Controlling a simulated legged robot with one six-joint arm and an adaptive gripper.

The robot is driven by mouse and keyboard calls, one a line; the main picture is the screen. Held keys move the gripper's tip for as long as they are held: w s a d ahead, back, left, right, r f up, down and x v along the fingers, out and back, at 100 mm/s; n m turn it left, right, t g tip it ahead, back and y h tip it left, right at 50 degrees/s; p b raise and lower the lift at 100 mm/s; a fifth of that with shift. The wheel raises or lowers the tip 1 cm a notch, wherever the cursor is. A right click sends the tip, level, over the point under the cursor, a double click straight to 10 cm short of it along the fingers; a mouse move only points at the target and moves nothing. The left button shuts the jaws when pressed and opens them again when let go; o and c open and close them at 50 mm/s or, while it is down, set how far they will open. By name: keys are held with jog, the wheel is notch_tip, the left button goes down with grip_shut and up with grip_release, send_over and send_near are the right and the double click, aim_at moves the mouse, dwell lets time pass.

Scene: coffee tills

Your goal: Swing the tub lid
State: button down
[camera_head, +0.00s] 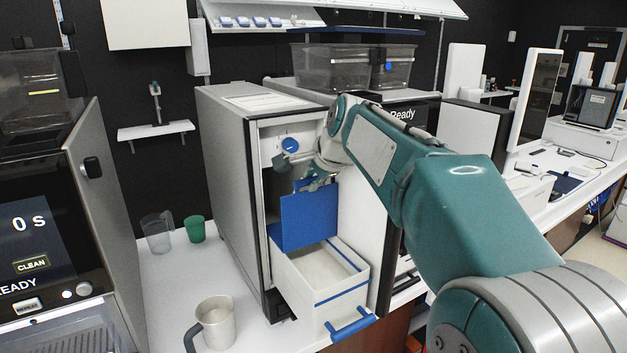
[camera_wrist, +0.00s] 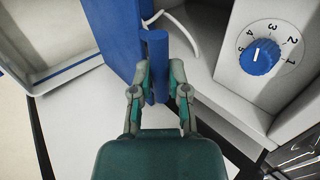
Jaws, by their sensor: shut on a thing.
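The blue tub lid (camera_head: 308,217) stands up, slightly tilted, at the back of the white pulled-out tub (camera_head: 345,298) in the grey machine. In the wrist view the lid (camera_wrist: 110,35) is a blue panel with a blue handle (camera_wrist: 155,45) on its face. My gripper (camera_head: 318,182) is at the lid's upper edge; in the wrist view (camera_wrist: 158,80) its two fingers are shut on the lid's handle. The tub is open at the top, and its inside shows empty where visible. My arm hides part of the machine's right side.
A blue dial (camera_head: 290,145) is just above my gripper, and close by in the wrist view (camera_wrist: 260,57). A grey jug (camera_head: 214,322), a clear jug (camera_head: 157,232) and a green cup (camera_head: 195,229) stand on the white counter at the left. Clear bins (camera_head: 335,67) sit behind.

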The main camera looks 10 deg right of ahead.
jog(key=shift+w+a+f, duration=0.25)
jog(key=shift+w+f, duration=0.15)
jog(key=shift+w, duration=0.35)
jog(key=c, duration=0.5)
grip_release()
jog(key=shift+f, duration=0.1)
jog(key=shift+c, duration=0.2)
jog(key=shift+w+a, duration=0.1)
jog(key=shift+a, duration=0.05)
jog(key=shift+r, duration=0.2)
